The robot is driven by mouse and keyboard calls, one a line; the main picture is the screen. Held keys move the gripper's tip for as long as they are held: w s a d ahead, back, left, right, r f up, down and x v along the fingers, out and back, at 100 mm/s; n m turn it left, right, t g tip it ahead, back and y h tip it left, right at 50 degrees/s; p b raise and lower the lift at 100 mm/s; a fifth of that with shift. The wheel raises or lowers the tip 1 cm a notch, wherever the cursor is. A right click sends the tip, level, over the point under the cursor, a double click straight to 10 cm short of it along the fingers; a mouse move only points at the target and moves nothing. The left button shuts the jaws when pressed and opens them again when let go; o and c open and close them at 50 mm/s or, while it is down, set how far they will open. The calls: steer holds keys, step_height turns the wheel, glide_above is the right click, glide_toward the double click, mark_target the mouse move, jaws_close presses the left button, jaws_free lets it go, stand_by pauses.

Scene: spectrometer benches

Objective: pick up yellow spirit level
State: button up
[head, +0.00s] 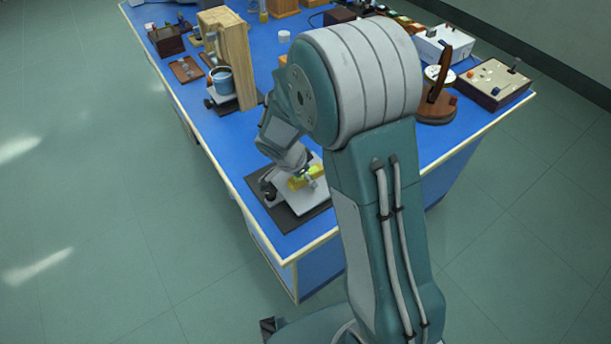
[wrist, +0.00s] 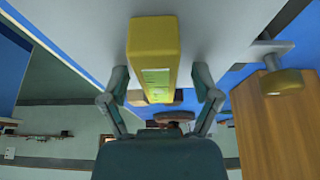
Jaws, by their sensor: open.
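The yellow spirit level (head: 300,182) sits on a light plate (head: 283,200) near the front corner of the blue bench. My arm comes down over it in the head view and hides part of it. In the wrist view the spirit level (wrist: 153,55) is a yellow block with a pale green window, pointing toward my gripper (wrist: 161,85). My gripper is open, with one finger on each side of the level's near end. A gap shows between each finger and the level.
A dark base (head: 291,217) lies under the light plate. A control box (head: 492,84) sits at the right. Bare blue bench (head: 215,135) shows between the stand and the plate.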

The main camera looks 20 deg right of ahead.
steer(key=shift+s, duration=0.1)
jaws_close()
